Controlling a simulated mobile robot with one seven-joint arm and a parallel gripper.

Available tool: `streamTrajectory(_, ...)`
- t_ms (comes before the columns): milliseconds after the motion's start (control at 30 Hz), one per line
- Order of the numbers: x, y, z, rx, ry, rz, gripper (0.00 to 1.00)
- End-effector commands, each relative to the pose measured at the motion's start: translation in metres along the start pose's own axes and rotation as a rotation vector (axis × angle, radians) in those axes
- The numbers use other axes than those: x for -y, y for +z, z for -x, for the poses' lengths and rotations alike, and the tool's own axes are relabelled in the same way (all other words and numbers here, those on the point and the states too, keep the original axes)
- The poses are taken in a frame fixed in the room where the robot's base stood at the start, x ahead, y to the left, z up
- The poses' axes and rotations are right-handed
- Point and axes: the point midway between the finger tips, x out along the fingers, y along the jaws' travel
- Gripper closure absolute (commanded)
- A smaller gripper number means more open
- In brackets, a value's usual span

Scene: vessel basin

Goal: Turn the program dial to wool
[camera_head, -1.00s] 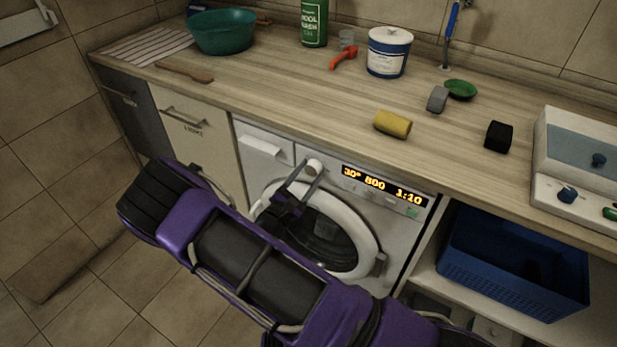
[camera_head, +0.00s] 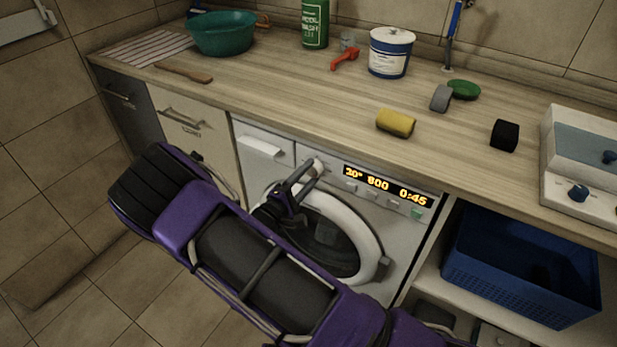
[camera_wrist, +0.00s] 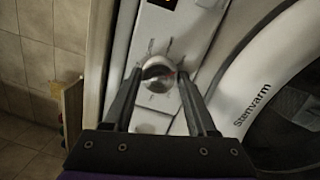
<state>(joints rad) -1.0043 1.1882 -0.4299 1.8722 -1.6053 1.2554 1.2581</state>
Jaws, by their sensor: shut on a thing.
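The program dial (camera_wrist: 158,84) is a round pale knob on the white washing machine's front panel. In the head view the dial (camera_head: 319,166) sits just left of the lit display (camera_head: 386,187), partly hidden by my gripper. My gripper (camera_head: 309,172) is shut on the dial. In the wrist view my gripper (camera_wrist: 159,77) has one finger on each side of it. Small marks ring the dial but are too small to read. The display reads 20°, 800 and 0:45.
The white round door (camera_head: 372,245) is below the panel. The wooden counter (camera_head: 290,95) overhangs the machine, with a yellow sponge-like roll (camera_head: 396,122) near its edge. A blue basket (camera_head: 520,270) is on the shelf at right. Open floor lies at left.

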Motion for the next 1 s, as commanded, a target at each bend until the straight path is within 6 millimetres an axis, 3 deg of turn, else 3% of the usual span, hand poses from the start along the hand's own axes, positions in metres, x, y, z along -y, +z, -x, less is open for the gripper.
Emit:
streamTrajectory(567, 0.0001, -0.0003, 0.0004, 0.001, -0.004, -0.03, 0.98)
streamTrajectory(600, 0.0001, -0.0003, 0.0004, 0.001, -0.004, -0.03, 0.37)
streamTrajectory(733, 0.0001, -0.0003, 0.0004, 0.001, -0.004, -0.03, 0.14)
streamTrajectory(1000, 0.0, -0.0002, 0.0003, 0.002, -0.003, -0.03, 0.13)
